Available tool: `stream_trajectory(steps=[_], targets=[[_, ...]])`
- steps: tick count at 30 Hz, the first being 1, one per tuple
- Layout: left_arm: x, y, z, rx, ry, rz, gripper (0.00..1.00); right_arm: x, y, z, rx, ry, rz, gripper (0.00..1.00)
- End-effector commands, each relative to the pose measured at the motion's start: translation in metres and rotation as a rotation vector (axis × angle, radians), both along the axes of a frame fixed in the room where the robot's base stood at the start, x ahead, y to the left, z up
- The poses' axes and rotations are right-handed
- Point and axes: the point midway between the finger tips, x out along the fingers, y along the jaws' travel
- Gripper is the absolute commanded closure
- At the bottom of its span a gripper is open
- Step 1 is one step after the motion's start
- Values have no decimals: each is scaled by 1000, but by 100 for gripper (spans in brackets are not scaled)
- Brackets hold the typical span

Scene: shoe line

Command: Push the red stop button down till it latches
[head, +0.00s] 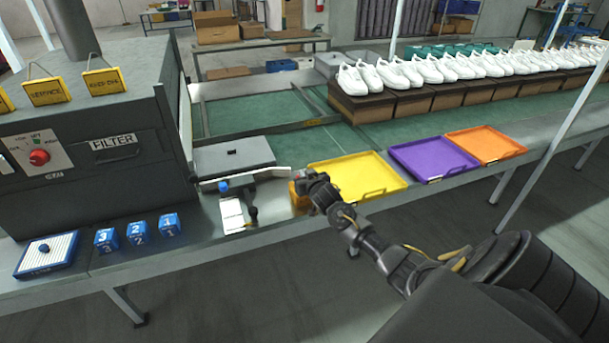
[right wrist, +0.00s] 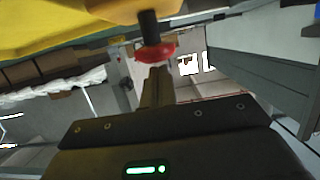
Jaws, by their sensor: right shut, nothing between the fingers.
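The red stop button (right wrist: 155,52) is a red mushroom cap on a black stem. It stands out from a yellow box (right wrist: 130,10) in the right wrist view. In the head view the yellow-orange box (head: 297,198) is on the bench edge, partly hidden behind my right gripper (head: 306,182). In the right wrist view my right gripper (right wrist: 157,70) is shut and empty. Its fingertips are right at the red cap; I cannot tell whether they touch it. The black stem shows between cap and box. My left gripper is not in view.
A yellow tray (head: 375,188) lies just right of the box, with purple (head: 440,171) and orange (head: 500,155) trays beyond. A grey press-like unit (head: 234,155) and a white card (head: 232,214) are to the left. A filter cabinet has another red knob (head: 39,157).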

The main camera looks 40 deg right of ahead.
Motion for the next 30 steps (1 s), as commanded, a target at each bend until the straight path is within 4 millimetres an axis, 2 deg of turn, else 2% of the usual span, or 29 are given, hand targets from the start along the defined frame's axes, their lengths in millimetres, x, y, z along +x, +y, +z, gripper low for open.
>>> stream_trajectory(steps=[8, 16, 26, 30], targets=[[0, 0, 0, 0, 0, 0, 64, 0, 0, -1, 0, 1, 0, 100], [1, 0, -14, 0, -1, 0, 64, -1, 0, -29, 2, 3, 0, 100], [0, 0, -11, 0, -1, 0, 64, -2, 2, -31, 3, 15, 3, 100], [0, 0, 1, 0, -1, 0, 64, -2, 3, -19, 3, 14, 5, 100]])
